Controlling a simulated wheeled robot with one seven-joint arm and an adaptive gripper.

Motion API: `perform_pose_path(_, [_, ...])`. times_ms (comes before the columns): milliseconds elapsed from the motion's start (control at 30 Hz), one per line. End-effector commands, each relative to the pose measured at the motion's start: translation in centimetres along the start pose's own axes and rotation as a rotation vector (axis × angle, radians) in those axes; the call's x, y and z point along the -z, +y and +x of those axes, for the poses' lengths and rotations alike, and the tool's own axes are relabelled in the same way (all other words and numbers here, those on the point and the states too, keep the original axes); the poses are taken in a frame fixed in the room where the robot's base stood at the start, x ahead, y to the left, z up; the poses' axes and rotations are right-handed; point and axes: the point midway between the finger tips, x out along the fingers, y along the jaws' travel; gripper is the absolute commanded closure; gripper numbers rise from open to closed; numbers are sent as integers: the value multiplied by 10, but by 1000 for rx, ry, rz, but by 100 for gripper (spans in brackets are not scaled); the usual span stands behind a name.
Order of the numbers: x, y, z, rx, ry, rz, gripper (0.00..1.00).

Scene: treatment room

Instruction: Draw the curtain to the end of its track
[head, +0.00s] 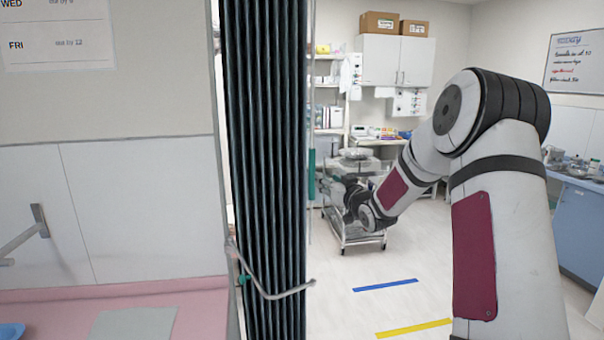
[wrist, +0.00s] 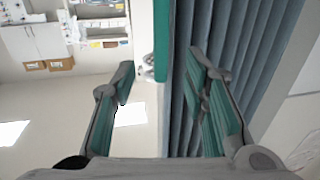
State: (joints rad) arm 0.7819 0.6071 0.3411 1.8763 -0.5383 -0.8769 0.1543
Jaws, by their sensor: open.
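The dark pleated curtain (head: 265,150) hangs gathered in a narrow bundle left of centre in the head view. A thin pull rod with a teal grip (head: 311,175) hangs along its right edge. In the wrist view the curtain's folds (wrist: 237,45) fill the upper right, and the teal grip (wrist: 163,38) lies between my spread fingers. My gripper (wrist: 161,64) is open; I see no finger closed on the grip or cloth. In the head view my gripper is small and dark, just right of the curtain's edge, and its fingers are hard to make out. The track is out of view.
A bent metal rail (head: 275,294) crosses the curtain low down. A pink-topped surface (head: 60,295) lies at lower left. A wheeled cart (head: 350,236) stands behind my arm, and a blue counter (head: 575,225) is at right. Floor with blue and yellow tape is open between.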

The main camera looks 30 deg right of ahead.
Motion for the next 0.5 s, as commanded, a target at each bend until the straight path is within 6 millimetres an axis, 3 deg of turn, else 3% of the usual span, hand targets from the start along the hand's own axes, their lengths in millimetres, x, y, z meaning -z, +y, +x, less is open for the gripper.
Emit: perform_pose_path(500, [-1, -3, 93, 2, 2, 1, 60])
